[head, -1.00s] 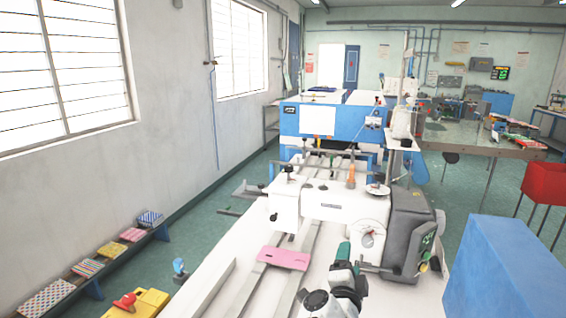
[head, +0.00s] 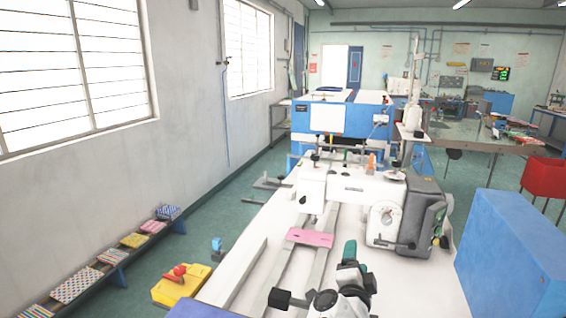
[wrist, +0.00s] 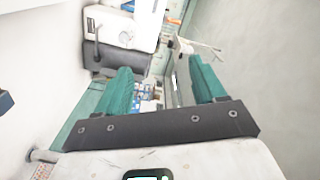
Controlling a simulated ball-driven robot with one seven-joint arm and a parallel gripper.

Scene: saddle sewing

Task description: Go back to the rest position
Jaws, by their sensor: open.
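My gripper shows in the wrist view (wrist: 160,82) with its two green fingers spread apart and nothing between them. In the head view my gripper (head: 351,252) is above the white table, in front of the sewing machine. The white sewing machine (head: 345,188) with a dark grey housing stands on the white table (head: 238,283). A pink piece (head: 310,238) lies across the metal rails in front of the machine, left of my gripper and apart from it. Part of the white machine also shows at the top of the wrist view (wrist: 128,24).
A large blue box (head: 510,255) stands at the right. A yellow machine with a red part (head: 183,284) is on the floor side at the lower left. A low bench with several patterned fabric stacks (head: 77,285) runs along the left wall.

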